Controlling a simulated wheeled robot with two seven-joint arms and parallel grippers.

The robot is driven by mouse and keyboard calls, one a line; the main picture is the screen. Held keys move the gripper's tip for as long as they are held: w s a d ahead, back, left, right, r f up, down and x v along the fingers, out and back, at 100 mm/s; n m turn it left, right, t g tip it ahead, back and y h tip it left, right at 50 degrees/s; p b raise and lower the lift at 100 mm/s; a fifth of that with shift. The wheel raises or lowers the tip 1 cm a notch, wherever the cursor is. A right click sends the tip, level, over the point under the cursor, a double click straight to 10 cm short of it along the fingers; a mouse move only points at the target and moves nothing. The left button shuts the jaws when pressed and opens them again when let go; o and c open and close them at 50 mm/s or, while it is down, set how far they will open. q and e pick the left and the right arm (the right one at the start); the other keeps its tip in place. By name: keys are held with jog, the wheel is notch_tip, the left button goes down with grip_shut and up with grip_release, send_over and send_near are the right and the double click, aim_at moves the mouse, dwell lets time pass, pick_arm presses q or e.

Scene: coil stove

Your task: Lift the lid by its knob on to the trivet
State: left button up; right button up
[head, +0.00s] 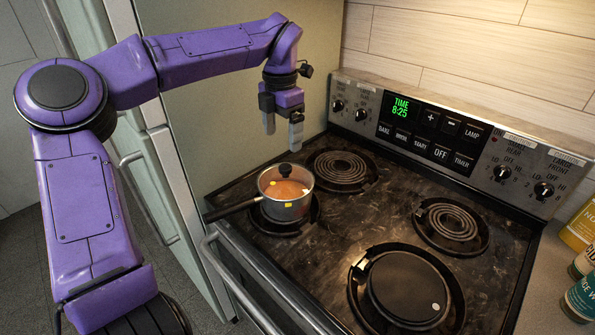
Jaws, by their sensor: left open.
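A small steel saucepan (288,208) with a long dark handle sits on the front left coil. A clear lid (272,181) with a black knob (285,170) covers it, and orange contents show through. My left gripper (282,140) is open and empty, pointing down. In the picture it is just above the knob, apart from it. A flat black round piece (408,284) lies over the front right coil; I cannot tell whether it is the trivet. No other trivet is clear to me. My right gripper is not in view.
The back left coil (342,168) and back right coil (452,222) are bare. The control panel (440,135) rises behind the stovetop. The oven door handle (235,285) runs along the front. Several jars (582,298) stand at the right edge.

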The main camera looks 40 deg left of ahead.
aim_at(285, 167)
pick_arm(q)
jog(key=f+p, duration=0.1)
jog(key=f, duration=0.4)
jog(key=f+p, duration=0.1)
jog(key=f, duration=0.3)
jog(key=shift+w+d+f, duration=0.2)
jog(key=shift+f, duration=0.4)
jog(key=shift+s, duration=0.1)
jog(key=c, duration=1.6)
